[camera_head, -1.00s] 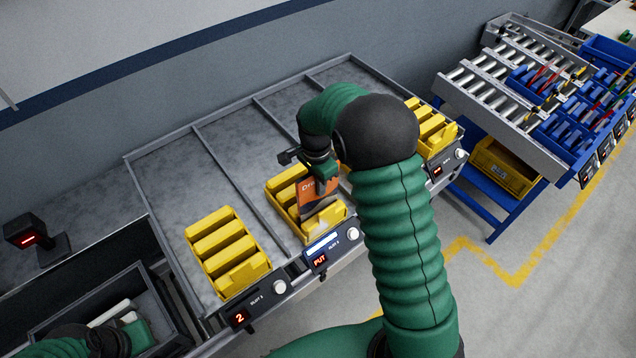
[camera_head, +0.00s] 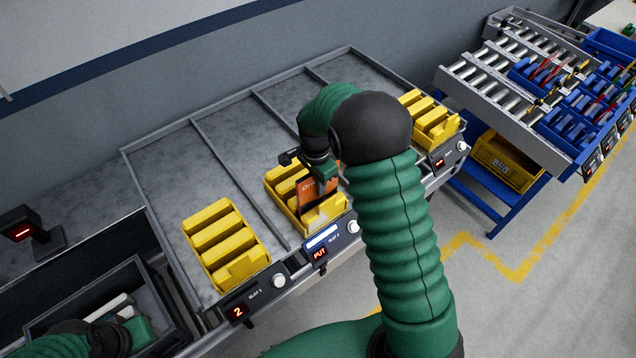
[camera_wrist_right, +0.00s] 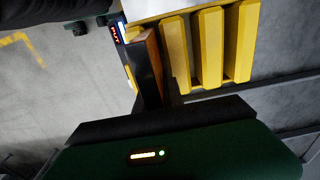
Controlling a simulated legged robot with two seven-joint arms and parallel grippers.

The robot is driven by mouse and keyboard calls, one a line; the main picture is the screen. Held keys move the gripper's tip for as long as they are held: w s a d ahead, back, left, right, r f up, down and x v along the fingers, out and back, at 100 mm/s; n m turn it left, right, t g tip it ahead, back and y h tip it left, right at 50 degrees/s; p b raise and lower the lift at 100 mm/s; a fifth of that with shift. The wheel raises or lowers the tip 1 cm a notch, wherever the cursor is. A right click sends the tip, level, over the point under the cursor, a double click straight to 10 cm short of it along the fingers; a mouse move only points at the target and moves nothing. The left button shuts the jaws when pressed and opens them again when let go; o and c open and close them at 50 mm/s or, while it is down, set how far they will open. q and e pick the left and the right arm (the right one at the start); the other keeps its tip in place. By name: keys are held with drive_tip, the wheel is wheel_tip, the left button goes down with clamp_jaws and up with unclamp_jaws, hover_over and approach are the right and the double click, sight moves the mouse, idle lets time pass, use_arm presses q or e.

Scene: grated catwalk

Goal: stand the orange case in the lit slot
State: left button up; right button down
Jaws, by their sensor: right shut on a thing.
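The orange case (camera_head: 316,191) is held upright at the front part of the middle yellow rack (camera_head: 280,188), behind the lit PUT display (camera_head: 321,253). My right gripper (camera_head: 325,172) is shut on its upper part. In the right wrist view the case (camera_wrist_right: 149,68) shows a dark face and an orange edge, beside the yellow dividers (camera_wrist_right: 210,48). Its lower edge is hidden, so I cannot tell whether it touches the rack floor. My left gripper (camera_head: 112,341) is at the lower left by the dark bin; its jaws are not clear.
Another yellow rack (camera_head: 226,248) stands to the left, and one (camera_head: 430,122) to the right behind my arm. Low metal dividers (camera_head: 240,175) split the grey shelf. A roller rack (camera_head: 510,85) with blue bins stands at the far right.

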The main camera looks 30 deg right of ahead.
wheel_tip(320, 180, down, 2)
drive_tip(key=shift+b, duration=0.5)
drive_tip(key=c, duration=1.4)
unclamp_jaws()
drive_tip(key=shift+o, duration=0.6)
drive_tip(key=o, duration=0.3)
wheel_tip(320, 180, up, 8)
drive_tip(key=p, duration=0.6)
drive_tip(key=shift+r+p, duration=0.1)
drive_tip(key=shift+p, duration=0.25)
